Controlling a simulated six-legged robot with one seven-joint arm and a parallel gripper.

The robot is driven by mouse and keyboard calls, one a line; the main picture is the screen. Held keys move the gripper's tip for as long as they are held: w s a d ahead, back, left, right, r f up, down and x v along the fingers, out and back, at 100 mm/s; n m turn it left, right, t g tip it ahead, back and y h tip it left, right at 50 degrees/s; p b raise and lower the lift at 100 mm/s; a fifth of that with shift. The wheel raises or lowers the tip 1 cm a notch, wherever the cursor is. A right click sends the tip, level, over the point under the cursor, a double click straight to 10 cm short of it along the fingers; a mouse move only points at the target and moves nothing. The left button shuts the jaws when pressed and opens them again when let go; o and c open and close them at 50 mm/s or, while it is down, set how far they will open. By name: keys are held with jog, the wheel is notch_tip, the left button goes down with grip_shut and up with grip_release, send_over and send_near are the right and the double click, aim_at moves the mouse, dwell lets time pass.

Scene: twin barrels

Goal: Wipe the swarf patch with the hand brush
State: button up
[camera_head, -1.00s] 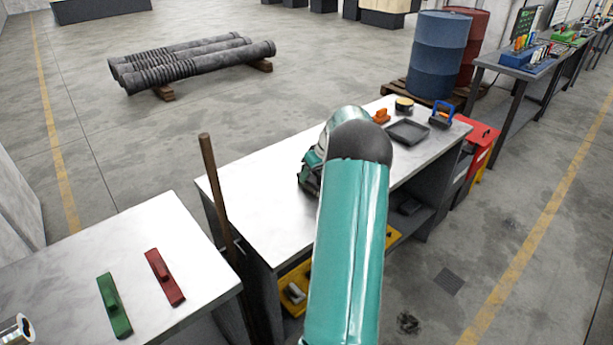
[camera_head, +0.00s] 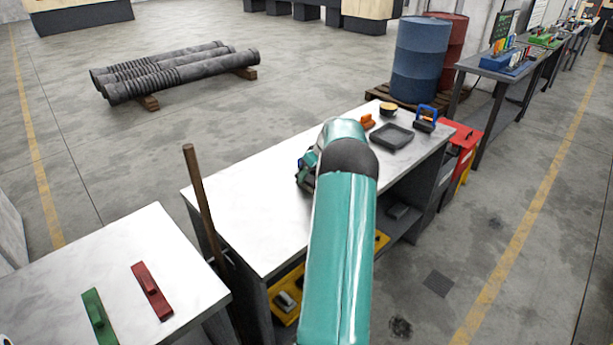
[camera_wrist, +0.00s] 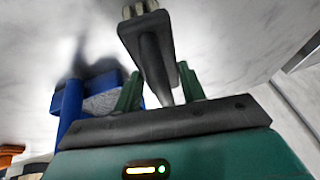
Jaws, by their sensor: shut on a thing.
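The hand brush (camera_wrist: 150,48) has a dark grey body and handle, with pale bristles at the top edge of the wrist view. My gripper (camera_wrist: 162,92) is shut on its handle, with one green finger on each side. In the head view my arm hides the brush and most of my gripper, which hangs over the white-topped workbench (camera_head: 246,205). I cannot make out the swarf patch in either view; my arm covers part of the bench top.
A dark tray (camera_head: 391,137), a blue-handled tool (camera_head: 426,118), an orange item (camera_head: 367,122) and a round tin (camera_head: 388,109) stand at the bench's far end. A wooden pole (camera_head: 198,195) rises at its near left corner. A nearer table holds red (camera_head: 152,291) and green (camera_head: 99,316) blocks.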

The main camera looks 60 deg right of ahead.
jog(key=shift+s+d+f, duration=0.1)
jog(key=shift+s+d, duration=0.1)
jog(key=shift+d, duration=0.5)
jog(key=shift+s+d+f, duration=0.1)
jog(key=shift+s+d, duration=0.05)
jog(key=shift+d, duration=0.55)
jog(key=shift+w+r, duration=0.1)
jog(key=shift+w, duration=0.55)
jog(key=shift+w+a+r, duration=0.1)
jog(key=shift+w+a, duration=0.1)
jog(key=shift+a, duration=0.6)
jog(key=shift+w+a+r, duration=0.1)
jog(key=shift+w+a, duration=0.05)
jog(key=shift+a, duration=0.6)
jog(key=shift+w+a+f, duration=0.1)
jog(key=shift+w+a, duration=0.15)
jog(key=shift+a, duration=0.9)
jog(key=shift+w+a+f, duration=0.1)
jog(key=shift+w+a, duration=0.2)
jog(key=shift+a, duration=0.85)
jog(key=shift+w+a, duration=0.25)
jog(key=shift+a, duration=0.9)
jog(key=shift+w+a+r, duration=0.1)
jog(key=shift+w+a, duration=0.1)
jog(key=shift+a, duration=0.65)
jog(key=shift+w+a, duration=0.15)
jog(key=shift+a, duration=0.65)
jog(key=shift+r, duration=0.1)
jog(key=shift+r, duration=2.95)
jog(key=shift+r, duration=0.1)
